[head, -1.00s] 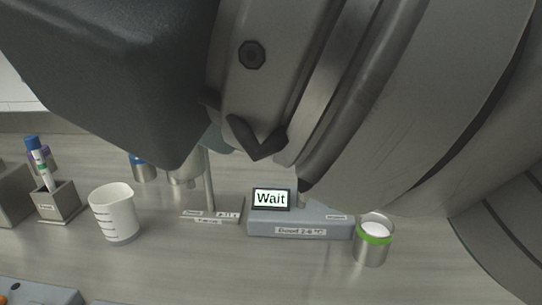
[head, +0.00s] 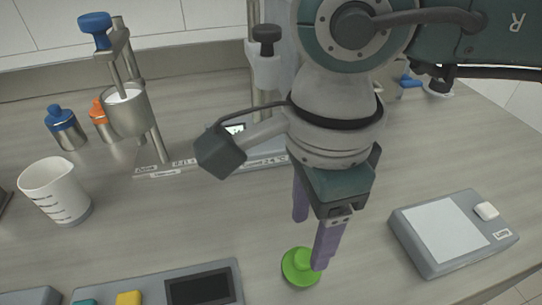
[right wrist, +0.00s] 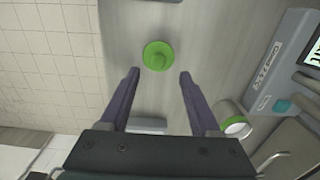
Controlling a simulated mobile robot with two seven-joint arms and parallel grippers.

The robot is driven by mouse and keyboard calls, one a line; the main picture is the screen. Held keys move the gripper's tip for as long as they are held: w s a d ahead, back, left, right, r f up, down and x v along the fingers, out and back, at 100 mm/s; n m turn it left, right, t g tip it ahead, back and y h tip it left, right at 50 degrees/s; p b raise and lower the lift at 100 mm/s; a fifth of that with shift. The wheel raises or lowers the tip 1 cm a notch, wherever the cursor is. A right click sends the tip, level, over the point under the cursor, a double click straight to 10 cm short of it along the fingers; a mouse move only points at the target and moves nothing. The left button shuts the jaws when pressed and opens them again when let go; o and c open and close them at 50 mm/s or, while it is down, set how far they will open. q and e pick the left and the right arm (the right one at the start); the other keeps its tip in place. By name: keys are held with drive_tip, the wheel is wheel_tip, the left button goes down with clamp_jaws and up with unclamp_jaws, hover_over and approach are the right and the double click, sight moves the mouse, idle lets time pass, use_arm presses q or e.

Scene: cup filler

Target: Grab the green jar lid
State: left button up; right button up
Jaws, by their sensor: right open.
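The green jar lid (head: 301,267), a flat disc with a raised knob, lies on the table near the front edge of the head view. My right gripper (head: 312,236) is above it, its two purple fingers pointing down and spread. In the right wrist view the lid (right wrist: 158,56) shows ahead of the open fingers (right wrist: 158,76), in line with the gap between them. Nothing is between the fingers. A metal jar with a green rim (right wrist: 235,127) stands to the right in the wrist view; my arm hides it in the head view. My left gripper is not in view.
A grey device with a white pad (head: 446,232) lies to the right. A control panel with buttons (head: 150,285) is at the front left. A white measuring cup (head: 57,190) and a metal filler stand (head: 127,108) stand farther left. The table around the lid is mostly clear.

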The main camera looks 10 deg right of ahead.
sight(304, 257)
wheel_tip(304, 257, down, 5)
drive_tip(key=shift+s+a+f, duration=0.1)
drive_tip(key=shift+s+a, duration=0.05)
clamp_jaws()
idle(0.5)
